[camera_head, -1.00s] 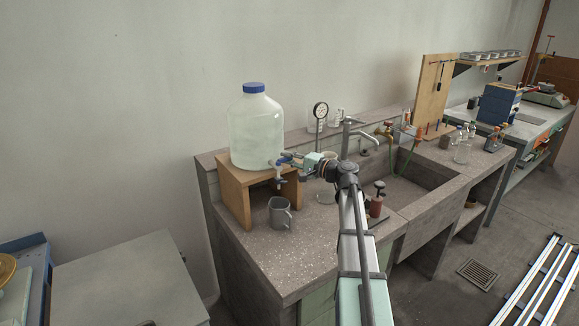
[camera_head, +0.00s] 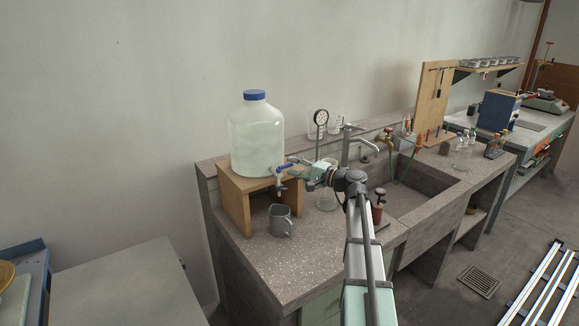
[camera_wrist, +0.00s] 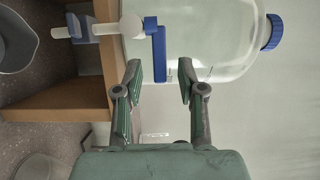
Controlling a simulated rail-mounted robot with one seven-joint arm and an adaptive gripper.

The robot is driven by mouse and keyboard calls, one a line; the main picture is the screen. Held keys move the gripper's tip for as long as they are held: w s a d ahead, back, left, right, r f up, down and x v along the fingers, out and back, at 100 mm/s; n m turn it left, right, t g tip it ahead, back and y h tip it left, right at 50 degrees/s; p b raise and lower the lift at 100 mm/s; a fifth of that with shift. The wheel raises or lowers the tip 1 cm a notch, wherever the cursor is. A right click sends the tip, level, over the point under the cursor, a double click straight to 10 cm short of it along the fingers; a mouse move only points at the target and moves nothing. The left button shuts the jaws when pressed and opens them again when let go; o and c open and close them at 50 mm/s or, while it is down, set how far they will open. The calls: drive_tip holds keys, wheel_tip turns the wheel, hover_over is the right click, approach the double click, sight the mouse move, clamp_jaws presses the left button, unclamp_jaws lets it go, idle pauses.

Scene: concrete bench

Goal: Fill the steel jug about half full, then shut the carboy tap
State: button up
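The carboy (camera_head: 257,138), a clear vessel with a blue cap, stands on a wooden stand. Its white tap with a blue lever (camera_head: 285,167) is at its lower front. In the wrist view the lever (camera_wrist: 155,45) lies crosswise to the tap's outlet. The grey steel jug (camera_head: 280,221) stands on the bench below the tap; its edge shows in the wrist view (camera_wrist: 14,42). I cannot read its liquid level or see a stream. My gripper (camera_head: 301,172) is just right of the tap. In the wrist view its fingers (camera_wrist: 160,72) are apart, with the lever ahead between them.
The wooden stand (camera_head: 236,208) is beside the jug. A glass beaker (camera_head: 327,199) and a red-brown bottle (camera_head: 378,210) are near my arm. The front bench surface (camera_head: 275,268) is clear.

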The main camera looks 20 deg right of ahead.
drive_tip(key=v, duration=0.9)
drive_tip(key=shift+s, duration=0.25)
drive_tip(key=shift+d, duration=0.1)
